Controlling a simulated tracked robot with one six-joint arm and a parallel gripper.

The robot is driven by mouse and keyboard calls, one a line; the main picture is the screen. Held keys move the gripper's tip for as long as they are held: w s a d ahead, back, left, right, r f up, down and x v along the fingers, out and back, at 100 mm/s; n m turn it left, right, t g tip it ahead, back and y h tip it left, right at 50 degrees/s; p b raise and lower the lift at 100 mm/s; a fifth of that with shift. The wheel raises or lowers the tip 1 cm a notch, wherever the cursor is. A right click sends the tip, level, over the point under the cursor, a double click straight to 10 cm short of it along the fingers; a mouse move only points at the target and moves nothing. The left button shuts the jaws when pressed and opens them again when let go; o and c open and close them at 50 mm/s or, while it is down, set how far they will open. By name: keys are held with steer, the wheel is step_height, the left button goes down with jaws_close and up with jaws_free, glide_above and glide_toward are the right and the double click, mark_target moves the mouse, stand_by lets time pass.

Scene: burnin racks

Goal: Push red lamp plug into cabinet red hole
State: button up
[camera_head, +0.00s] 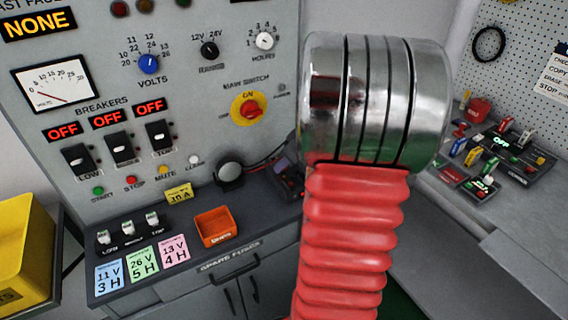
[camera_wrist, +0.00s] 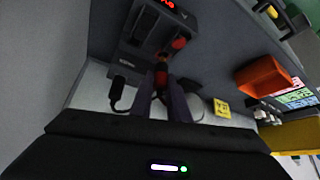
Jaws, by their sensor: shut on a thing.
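In the wrist view my gripper (camera_wrist: 161,88) is shut on a small red plug (camera_wrist: 160,76), which shows between the dark fingertips. The plug's front end points toward a dark grey cabinet unit (camera_wrist: 140,56) with a lit red display. A round red part (camera_wrist: 179,44) shows on this unit, just above and right of the plug. I cannot make out a red hole, nor tell whether the plug touches the unit. In the head view my red arm hides the gripper and plug; part of a dark unit (camera_head: 289,182) shows left of it.
A control panel (camera_head: 200,100) with switches and a red main switch (camera_head: 251,107) stands behind the grey bench. An orange bin (camera_head: 215,226) and coloured cards (camera_head: 142,262) lie on the bench. A black cable (camera_wrist: 117,93) hangs left of my fingers.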

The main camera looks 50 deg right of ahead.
steer(key=shift+f, duration=0.45)
steer(key=shift+r, duration=0.15)
stand_by(0.3)
steer(key=shift+r, duration=0.75)
steer(key=shift+r, duration=0.1)
steer(key=shift+f, duration=1)
stand_by(3.0)
steer(key=shift+r, duration=0.4)
steer(key=shift+r, duration=0.6)
steer(key=shift+f, duration=0.2)
stand_by(1.0)
